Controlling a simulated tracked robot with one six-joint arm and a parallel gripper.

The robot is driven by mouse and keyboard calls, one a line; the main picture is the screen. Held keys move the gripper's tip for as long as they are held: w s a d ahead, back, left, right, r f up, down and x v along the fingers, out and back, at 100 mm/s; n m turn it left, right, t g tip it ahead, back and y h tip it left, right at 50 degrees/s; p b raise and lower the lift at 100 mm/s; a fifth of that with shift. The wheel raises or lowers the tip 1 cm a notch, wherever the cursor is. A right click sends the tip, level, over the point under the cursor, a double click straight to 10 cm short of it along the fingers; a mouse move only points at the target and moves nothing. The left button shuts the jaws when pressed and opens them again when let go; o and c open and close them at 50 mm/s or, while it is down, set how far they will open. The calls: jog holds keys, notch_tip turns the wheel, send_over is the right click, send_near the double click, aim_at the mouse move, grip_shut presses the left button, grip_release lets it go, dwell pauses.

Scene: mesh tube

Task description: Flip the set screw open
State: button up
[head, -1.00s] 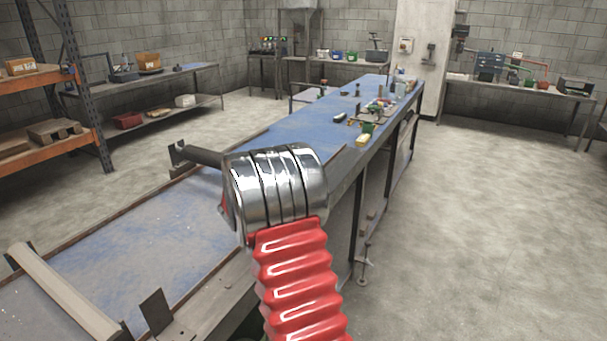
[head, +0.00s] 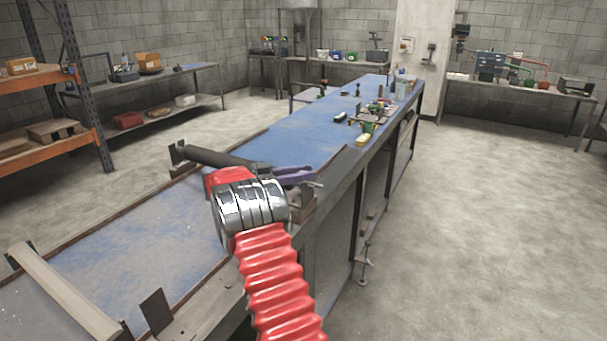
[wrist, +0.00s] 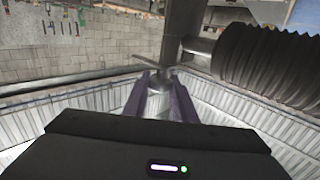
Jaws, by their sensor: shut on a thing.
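My gripper (head: 314,175) with its purple fingers is at the right edge of the near bench section, beyond the silver cuff of my arm. It also shows in the wrist view (wrist: 160,84), where the fingers are shut on the set screw (wrist: 158,80). The screw is a small metal piece with a thin crossbar, in front of a grey metal post (wrist: 180,30). Its lower part is hidden between the fingers. In the head view the screw is too small to make out clearly beside the fingertips.
A black ribbed sleeve (wrist: 268,62) is close right of the fingers in the wrist view. Small items stand far along the blue bench top (head: 285,136). The right floor is clear.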

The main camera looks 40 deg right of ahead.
jog(key=shift+w+r+m+g, duration=0.15)
jog(key=shift+m+g, duration=0.15)
jog(key=o, duration=1)
jog(key=shift+o, duration=0.2)
jog(key=v, duration=1.3)
jog(key=shift+w+a, duration=0.25)
jog(key=shift+a, duration=0.05)
